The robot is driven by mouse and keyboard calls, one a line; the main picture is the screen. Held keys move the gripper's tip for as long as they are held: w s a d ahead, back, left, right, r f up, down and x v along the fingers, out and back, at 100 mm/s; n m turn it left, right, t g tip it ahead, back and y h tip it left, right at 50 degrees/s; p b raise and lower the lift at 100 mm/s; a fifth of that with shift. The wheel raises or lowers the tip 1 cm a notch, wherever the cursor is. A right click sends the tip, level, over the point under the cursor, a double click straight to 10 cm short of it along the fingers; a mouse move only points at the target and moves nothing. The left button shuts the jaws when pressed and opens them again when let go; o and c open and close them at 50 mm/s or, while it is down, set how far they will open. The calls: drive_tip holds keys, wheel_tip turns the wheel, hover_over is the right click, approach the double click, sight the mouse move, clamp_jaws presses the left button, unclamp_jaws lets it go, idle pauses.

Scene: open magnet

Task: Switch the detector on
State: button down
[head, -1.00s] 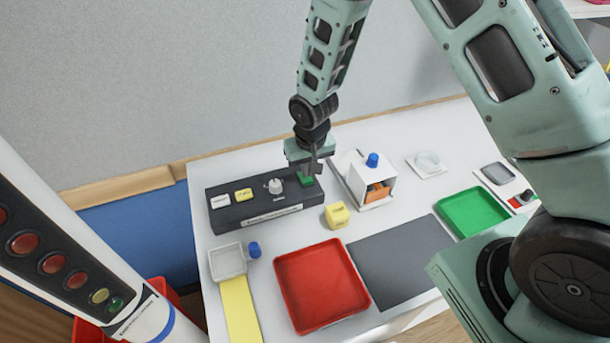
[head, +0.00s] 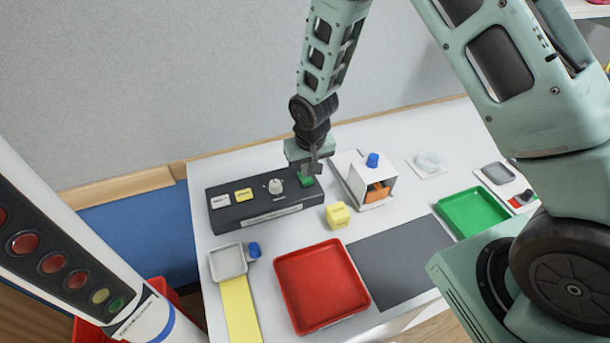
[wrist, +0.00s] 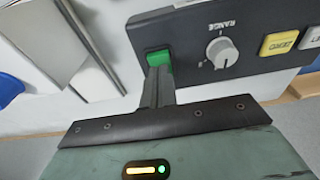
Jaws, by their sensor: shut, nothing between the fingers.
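A dark control box (head: 262,208) stands at the back left of the table. On its top are a white button (head: 220,201), a yellow button (head: 243,195), a grey knob (head: 275,186) and a green switch (head: 306,181) at its right end. In the wrist view the knob (wrist: 222,52) is marked RANGE, the yellow button (wrist: 278,43) reads ZERO, and the green switch (wrist: 159,58) is at the fingertips. My gripper (head: 315,173) is shut and empty, pointing down at the switch. The fingers partly hide the switch; I cannot tell whether they press it.
A white open-fronted box (head: 348,168) with a blue knob stands just right of my gripper. A yellow cube (head: 338,215) sits in front of the control box. A red tray (head: 320,318), a dark mat (head: 396,262) and a green tray (head: 474,212) lie nearer.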

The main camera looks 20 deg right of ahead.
sight(307, 181)
drive_tip(key=shift+f+b, duration=0.65)
drive_tip(key=shift+f, duration=0.2)
idle(0.6)
drive_tip(key=shift+r, duration=0.1)
drive_tip(key=shift+r+p, duration=2.35)
drive_tip(key=shift+r, duration=1.1)
drive_tip(key=shift+a, duration=0.1)
drive_tip(key=s+a+r+n+g+y+b, duration=0.1)
drive_tip(key=s+a+r+n+b, duration=0.15)
drive_tip(key=s, duration=0.35)
drive_tip(key=s+a+r+n+b, duration=0.1)
drive_tip(key=s+a+r+b, duration=0.3)
drive_tip(key=s, duration=0.2)
drive_tip(key=s+r+n+b, duration=0.2)
drive_tip(key=s+n+b, duration=0.2)
drive_tip(key=s, duration=1.2)
drive_tip(key=shift+d+g+b, duration=0.2)
drive_tip(key=shift+g+b, duration=0.2)
drive_tip(key=shift+b, duration=0.3)
